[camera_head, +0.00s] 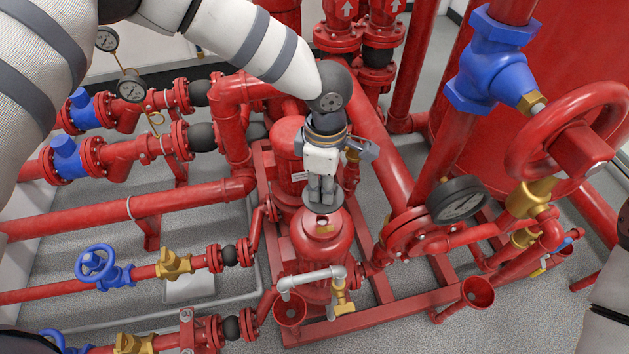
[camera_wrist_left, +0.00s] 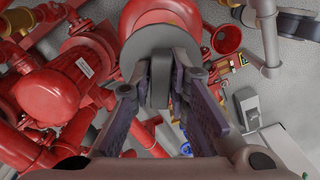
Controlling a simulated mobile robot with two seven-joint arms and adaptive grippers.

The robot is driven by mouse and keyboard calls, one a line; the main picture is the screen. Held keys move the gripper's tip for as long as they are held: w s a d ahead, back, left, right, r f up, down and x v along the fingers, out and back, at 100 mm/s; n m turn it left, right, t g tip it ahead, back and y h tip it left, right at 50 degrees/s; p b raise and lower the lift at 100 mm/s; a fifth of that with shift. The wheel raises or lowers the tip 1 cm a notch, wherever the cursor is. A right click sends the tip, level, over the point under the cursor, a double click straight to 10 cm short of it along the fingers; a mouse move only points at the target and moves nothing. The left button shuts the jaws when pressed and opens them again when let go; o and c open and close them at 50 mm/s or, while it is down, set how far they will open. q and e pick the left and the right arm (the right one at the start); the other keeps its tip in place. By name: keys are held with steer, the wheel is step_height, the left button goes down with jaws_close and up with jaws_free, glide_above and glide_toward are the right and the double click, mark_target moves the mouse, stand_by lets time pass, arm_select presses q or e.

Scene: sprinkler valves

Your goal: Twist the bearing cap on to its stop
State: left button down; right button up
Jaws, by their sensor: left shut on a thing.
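The bearing cap (camera_head: 323,207) is a dark grey disc at the top of the red pump housing (camera_head: 321,243), near the middle of the head view. My left gripper (camera_head: 321,193) points down over it, with its fingers shut on the cap's upright grip. In the left wrist view the grey cap (camera_wrist_left: 160,38) shows its flat grip between the two fingers (camera_wrist_left: 160,85), in front of the red housing (camera_wrist_left: 160,14). The cap's underside and its seat are hidden, so I cannot tell how it sits or how far it is turned. My right gripper is out of view.
Red pipes surround the pump. A grey pipe elbow (camera_head: 310,278) with a brass valve stands just in front of the housing. A round gauge (camera_head: 457,200) and a large red handwheel (camera_head: 570,130) stand to the right. Grey floor (camera_head: 400,310) shows at the lower right.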

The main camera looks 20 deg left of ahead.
arm_select(q)
steer(key=shift+w, duration=0.1)
steer(key=shift+d, duration=0.1)
steer(key=shift+r, duration=0.15)
step_height(320, 180, down, 6)
steer(key=shift+r+b, duration=0.1)
steer(key=shift+b, duration=0.6)
steer(key=shift+f, duration=0.75)
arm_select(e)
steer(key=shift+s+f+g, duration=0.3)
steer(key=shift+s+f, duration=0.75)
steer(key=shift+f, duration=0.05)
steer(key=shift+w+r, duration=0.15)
arm_select(q)
steer(key=shift+f+b, duration=0.5)
steer(key=shift+f, duration=0.4)
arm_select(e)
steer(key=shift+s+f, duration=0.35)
